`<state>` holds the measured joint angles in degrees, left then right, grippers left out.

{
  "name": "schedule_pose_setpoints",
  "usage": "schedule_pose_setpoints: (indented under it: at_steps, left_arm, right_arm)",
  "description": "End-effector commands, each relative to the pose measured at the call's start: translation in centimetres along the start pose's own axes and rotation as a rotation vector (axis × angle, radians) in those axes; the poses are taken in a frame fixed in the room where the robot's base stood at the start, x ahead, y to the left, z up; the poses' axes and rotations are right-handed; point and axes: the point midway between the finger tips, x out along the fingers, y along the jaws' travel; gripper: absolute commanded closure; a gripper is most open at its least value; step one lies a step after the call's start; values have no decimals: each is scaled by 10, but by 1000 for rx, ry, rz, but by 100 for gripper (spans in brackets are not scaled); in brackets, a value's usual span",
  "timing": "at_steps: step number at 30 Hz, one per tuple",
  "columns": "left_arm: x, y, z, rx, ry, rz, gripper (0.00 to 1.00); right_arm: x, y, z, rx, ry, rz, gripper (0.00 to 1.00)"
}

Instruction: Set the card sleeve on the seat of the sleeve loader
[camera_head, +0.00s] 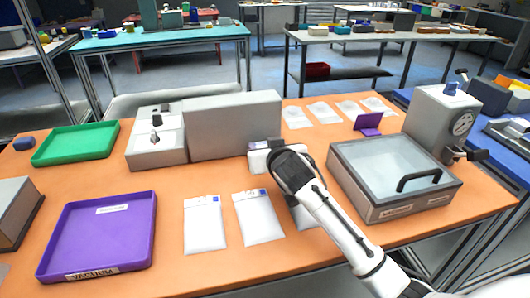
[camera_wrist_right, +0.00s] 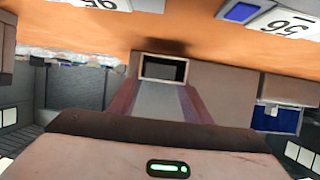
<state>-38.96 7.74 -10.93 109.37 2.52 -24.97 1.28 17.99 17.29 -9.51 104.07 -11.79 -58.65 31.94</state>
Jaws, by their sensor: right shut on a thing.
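My right gripper (camera_head: 262,158) is at the middle of the orange table, in front of a large grey box. In the right wrist view its reddish-brown fingers (camera_wrist_right: 160,105) are shut on a small grey open-ended box, which I take to be the card sleeve (camera_wrist_right: 163,68). The box has a dark rectangular opening with a pale rim. In the head view a white part shows at the fingertips, but the arm hides most of the grip. A grey device with a small knob, perhaps the sleeve loader (camera_head: 157,148), stands left of the gripper; I cannot make out its seat. My left gripper is not in view.
A large grey box (camera_head: 235,126) stands behind the gripper. White labelled pouches (camera_head: 205,228) lie in front. A purple tray (camera_head: 98,236) and a green tray (camera_head: 76,143) are on the left. A glass-lidded machine (camera_head: 395,175) and a dial press (camera_head: 442,118) stand on the right.

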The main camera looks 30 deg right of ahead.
Motion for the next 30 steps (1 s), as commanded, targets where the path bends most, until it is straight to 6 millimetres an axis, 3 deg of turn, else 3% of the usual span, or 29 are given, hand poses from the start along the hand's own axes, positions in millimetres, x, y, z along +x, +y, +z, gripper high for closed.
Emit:
schedule_pose_setpoints:
  at_steps: [3, 13, 14, 17, 26, 30]
  left_arm:
    - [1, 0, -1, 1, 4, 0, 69]
    - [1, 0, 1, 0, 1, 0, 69]
    - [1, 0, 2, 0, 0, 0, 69]
    - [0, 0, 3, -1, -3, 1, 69]
    - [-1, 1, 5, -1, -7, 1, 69]
    - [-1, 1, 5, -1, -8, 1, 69]
  right_arm:
    - [6, 0, 16, -2, -2, 1, 76]
    - [7, 0, 18, 0, 0, 0, 76]
    - [7, 0, 18, 0, 0, 0, 52]
    - [7, 0, 17, 0, 0, 0, 37]
    - [6, 0, 16, 0, 1, 0, 37]
    - [-3, -1, 16, 0, 1, -2, 37]
